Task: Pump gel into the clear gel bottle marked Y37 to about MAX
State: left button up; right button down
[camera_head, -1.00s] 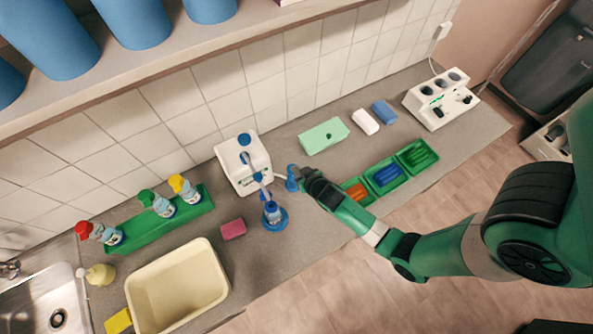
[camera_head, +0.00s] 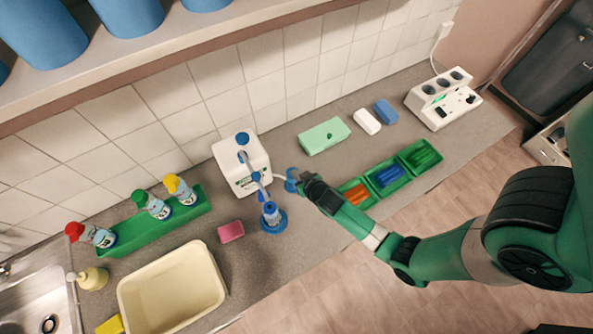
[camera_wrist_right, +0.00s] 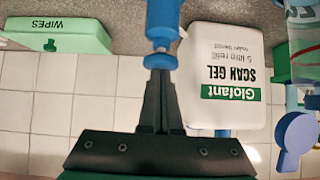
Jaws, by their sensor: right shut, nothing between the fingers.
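A small bottle (camera_head: 271,212) stands upright in a blue round holder (camera_head: 275,226), under the blue spout arm of the white gel canister (camera_head: 235,172). Its marking and gel level are too small to read. It shows partly at the right wrist view's upper right edge (camera_wrist_right: 303,45). The canister (camera_wrist_right: 228,75) reads "SCAN GEL" there, upside down. My right gripper (camera_head: 302,183) is shut and empty, its tips at a blue pump piece (camera_head: 291,180) beside the canister. In the wrist view the closed tips (camera_wrist_right: 160,75) meet or overlap this blue piece (camera_wrist_right: 163,25). My left gripper is not in view.
A green rack (camera_head: 150,232) with red-, green- and yellow-topped bottles stands left. A cream basin (camera_head: 228,285) and pink block (camera_head: 231,232) are in front. The green wipes box (camera_head: 324,136) and green trays (camera_head: 405,178) lie right. A shelf (camera_head: 150,62) overhangs the back.

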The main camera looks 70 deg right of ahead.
jog(key=w+d+r+p+v, duration=0.1)
jog(key=p+v, duration=0.3)
jog(key=v, duration=0.9)
jog(key=shift+w+r, duration=0.3)
jog(key=shift+r, duration=0.3)
jog(key=shift+d, duration=0.1)
jog(key=w+a+r+n+t, duration=0.1)
jog(key=w+r+t, duration=0.4)
jog(key=w+r, duration=1)
jog(key=w+a+r+n+t+y, duration=0.1)
jog(key=w+a+r+t, duration=0.2)
jog(key=r, duration=0.8)
jog(key=w+a+r+n+t+y, duration=0.1)
jog(key=w+a+r+t, duration=0.1)
jog(key=r, duration=0.9)
jog(key=s+a+r+n+t+y, duration=0.1)
jog(key=s+a+r+t+y, duration=0.1)
jog(key=r, duration=0.8)
jog(key=s+a+r+n+t+y, duration=0.1)
jog(key=s+a+r+t, duration=0.3)
jog(key=r, duration=0.7)
jog(key=s+a+r+n+t+y, duration=0.2)
jog(key=s+a+r+n+t, duration=0.1)
jog(key=r, duration=0.7)
jog(key=shift+a+r+y+p, duration=0.15)
jog(key=shift+a+y+p, duration=0.2)
jog(key=shift+a, duration=0.5)
